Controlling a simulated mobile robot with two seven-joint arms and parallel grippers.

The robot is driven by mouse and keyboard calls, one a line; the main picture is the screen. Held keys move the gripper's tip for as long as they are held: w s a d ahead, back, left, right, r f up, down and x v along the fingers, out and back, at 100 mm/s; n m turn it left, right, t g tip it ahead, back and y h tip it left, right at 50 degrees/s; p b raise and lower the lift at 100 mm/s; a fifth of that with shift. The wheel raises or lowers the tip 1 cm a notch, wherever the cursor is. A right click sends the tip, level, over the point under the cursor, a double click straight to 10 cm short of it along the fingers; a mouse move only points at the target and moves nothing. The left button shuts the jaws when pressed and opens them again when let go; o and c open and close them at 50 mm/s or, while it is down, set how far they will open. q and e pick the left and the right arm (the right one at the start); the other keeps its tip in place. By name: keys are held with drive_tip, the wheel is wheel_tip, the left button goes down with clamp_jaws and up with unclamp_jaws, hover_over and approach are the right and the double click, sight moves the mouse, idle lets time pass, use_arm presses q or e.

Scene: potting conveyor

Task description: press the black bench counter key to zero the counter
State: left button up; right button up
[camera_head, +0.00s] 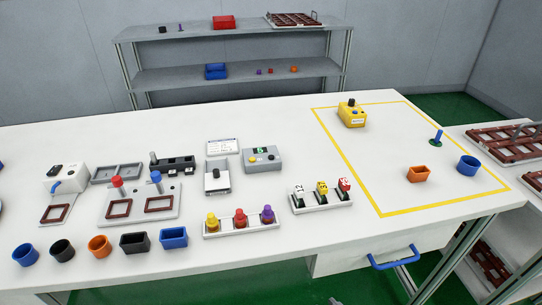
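The bench counter (263,160) appears to be the grey box near the middle of the white bench. It has a small green display (260,150) on its top. A yellow button (252,160) sits at its left, and a small dark key (271,157) seems to sit at its right. The digits are too small to read. Nothing touches the counter or covers it.
A grey device with a black knob (216,177) and a white card (222,146) stand left of the counter. A rack of coloured bottles (241,228) is in front. A yellow box (351,115) with black parts stands inside the yellow outline. Several pots line the front left.

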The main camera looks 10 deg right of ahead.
clamp_jaws()
idle(1.4)
